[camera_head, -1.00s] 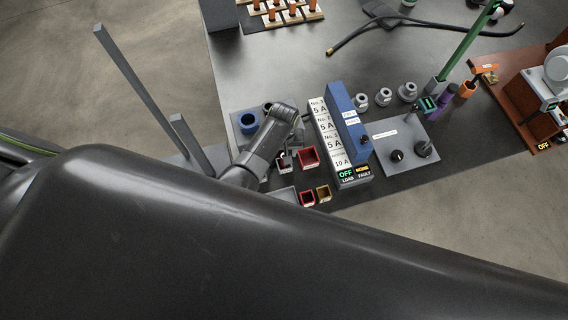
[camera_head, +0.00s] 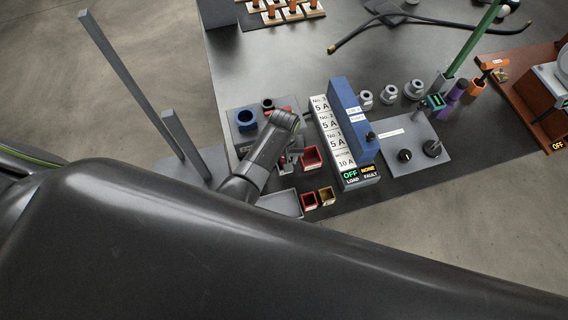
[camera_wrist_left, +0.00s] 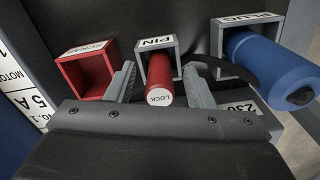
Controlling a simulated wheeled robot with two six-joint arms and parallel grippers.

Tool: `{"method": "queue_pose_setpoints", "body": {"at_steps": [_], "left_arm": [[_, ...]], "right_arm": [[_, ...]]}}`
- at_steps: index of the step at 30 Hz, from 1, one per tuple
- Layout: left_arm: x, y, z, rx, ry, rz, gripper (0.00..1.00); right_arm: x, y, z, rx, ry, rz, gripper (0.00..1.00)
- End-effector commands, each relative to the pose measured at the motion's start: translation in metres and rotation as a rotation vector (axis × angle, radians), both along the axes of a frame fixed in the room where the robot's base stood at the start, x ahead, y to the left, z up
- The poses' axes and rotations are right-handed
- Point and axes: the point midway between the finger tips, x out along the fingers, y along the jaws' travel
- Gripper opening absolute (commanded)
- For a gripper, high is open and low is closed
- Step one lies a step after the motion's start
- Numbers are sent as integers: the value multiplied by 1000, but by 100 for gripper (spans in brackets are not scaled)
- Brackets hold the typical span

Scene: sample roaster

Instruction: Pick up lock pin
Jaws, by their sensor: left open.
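The lock pin (camera_wrist_left: 160,94), a red cylinder with a white end marked LOCK, sticks out of a grey box labelled PIN (camera_wrist_left: 142,44) in the left wrist view. My left gripper (camera_wrist_left: 160,74) is open, with one finger on each side of the lock pin. Dark gaps show between the fingers and the pin, and I cannot see whether either finger touches it. In the head view my left gripper (camera_head: 289,157) is over the small bins, and its own wrist hides most of the pin area. My right gripper is not in view.
A red box (camera_wrist_left: 84,72) stands left of the pin box, and a blue plug (camera_wrist_left: 268,66) sits in the PLUG box on the right. A blue-and-white breaker panel (camera_head: 347,125) stands close right of the gripper. A tall grey post (camera_head: 130,80) rises at left.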

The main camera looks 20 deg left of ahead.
Motion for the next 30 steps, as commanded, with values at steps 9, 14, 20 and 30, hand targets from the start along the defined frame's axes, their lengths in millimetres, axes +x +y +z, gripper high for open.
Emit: {"method": "queue_pose_setpoints", "body": {"at_steps": [9, 14, 20, 30], "left_arm": [[0, 0, -2, 0, 0, 0, 43], [0, 0, -2, 0, 0, 0, 22], [0, 0, -2, 0, -1, 0, 0], [0, 0, 2, 0, -1, 0, 0]], "right_arm": [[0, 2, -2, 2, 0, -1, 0], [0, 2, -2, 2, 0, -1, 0], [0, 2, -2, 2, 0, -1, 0], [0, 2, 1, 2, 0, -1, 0]]}}
